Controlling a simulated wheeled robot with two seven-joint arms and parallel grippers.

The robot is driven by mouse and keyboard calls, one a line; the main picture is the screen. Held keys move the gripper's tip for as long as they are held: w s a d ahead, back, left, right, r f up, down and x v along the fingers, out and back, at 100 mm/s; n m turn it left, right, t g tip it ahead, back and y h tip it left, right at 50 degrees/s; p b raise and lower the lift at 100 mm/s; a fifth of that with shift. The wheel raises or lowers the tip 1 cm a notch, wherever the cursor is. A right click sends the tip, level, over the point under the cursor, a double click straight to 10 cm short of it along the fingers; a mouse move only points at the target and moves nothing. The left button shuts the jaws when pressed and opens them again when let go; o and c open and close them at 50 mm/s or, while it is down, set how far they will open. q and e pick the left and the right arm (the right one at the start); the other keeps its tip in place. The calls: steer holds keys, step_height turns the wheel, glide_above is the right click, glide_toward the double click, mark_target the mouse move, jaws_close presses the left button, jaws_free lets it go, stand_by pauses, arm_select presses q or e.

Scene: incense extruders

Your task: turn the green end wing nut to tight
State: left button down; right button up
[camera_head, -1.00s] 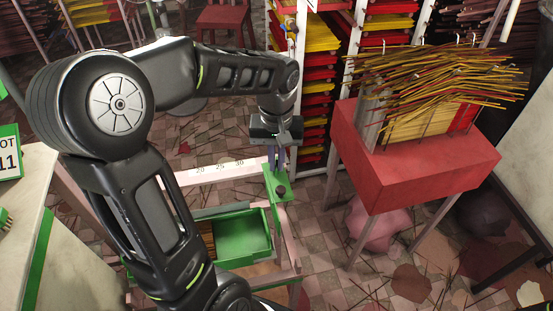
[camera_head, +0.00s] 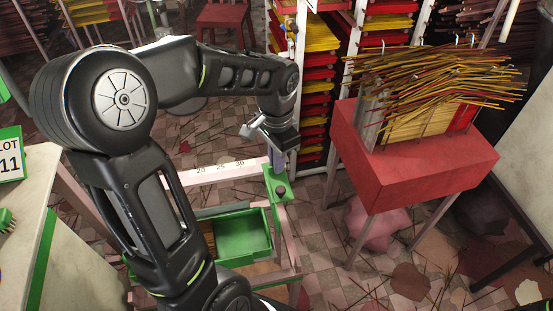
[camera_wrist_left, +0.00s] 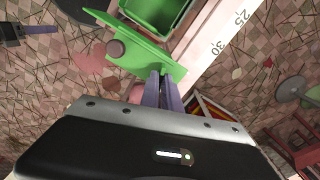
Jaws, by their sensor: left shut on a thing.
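My left gripper (camera_head: 276,172) points down at this plate, beside the knob. In the left wrist view its fingers (camera_wrist_left: 166,84) are close together at the plate's edge, shut on the green end wing nut, which the fingers hide. My right gripper seems to show at the left wrist view's upper left edge (camera_wrist_left: 10,31); its opening is unclear.
A pale rail (camera_head: 222,172) marked 20, 25, 30 runs left from the plate. A green tray (camera_head: 243,236) lies in front of it. A red block stand (camera_head: 415,165) with incense sticks is to the right. Racks (camera_head: 316,100) stand behind; a pale counter (camera_head: 22,225) is at left.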

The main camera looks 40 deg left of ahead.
arm_select(q)
steer(key=shift+m, duration=1.7)
steer(key=c, duration=1.6)
jaws_free()
step_height(320, 180, up, 8)
steer(key=shift+f, duration=0.1)
